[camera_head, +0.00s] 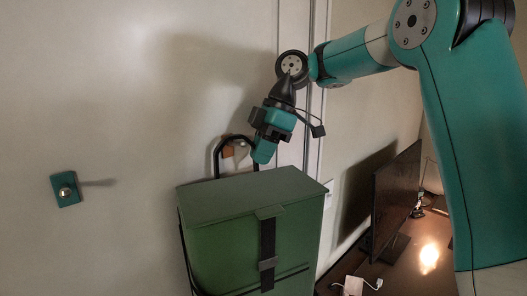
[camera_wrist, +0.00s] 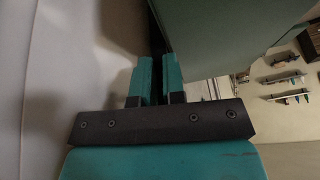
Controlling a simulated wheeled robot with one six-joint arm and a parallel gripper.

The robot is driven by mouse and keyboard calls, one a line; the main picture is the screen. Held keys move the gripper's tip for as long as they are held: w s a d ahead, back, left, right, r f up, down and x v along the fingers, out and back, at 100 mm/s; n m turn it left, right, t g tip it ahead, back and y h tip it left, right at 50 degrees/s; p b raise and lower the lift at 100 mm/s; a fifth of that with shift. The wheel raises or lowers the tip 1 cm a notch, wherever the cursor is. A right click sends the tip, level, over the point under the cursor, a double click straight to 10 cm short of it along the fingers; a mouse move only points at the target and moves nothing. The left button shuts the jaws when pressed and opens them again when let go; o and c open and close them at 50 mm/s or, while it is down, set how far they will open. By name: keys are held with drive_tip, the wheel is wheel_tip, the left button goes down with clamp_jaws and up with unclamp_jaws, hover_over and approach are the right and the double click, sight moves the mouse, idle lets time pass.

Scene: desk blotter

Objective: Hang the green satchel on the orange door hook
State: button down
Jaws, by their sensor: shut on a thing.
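The green satchel (camera_head: 250,230) hangs upright in the head view, with a flap, a dark strap and a black handle loop (camera_head: 217,155) on top. My gripper (camera_head: 262,160) is shut on the right part of this handle. The orange door hook (camera_head: 228,152) shows through the loop, near its upper left; I cannot tell whether the handle is in front of it or over it. In the wrist view, my gripper's teal fingers (camera_wrist: 157,68) close on the dark handle, and the satchel's green side (camera_wrist: 225,35) fills the upper right.
A teal wall plate with a round metal knob (camera_head: 65,191) is on the pale door at left. A dark monitor (camera_head: 395,200) stands on the brown desk (camera_head: 430,255) at right, with a white plug (camera_head: 353,285) near the front.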

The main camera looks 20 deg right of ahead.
drive_tip(key=shift+w+f, duration=0.1)
drive_tip(key=shift+f, duration=0.1)
drive_tip(key=c, duration=1.1)
unclamp_jaws()
drive_tip(key=p+v, duration=0.4)
drive_tip(key=v, duration=0.3)
drive_tip(key=shift+r, duration=0.45)
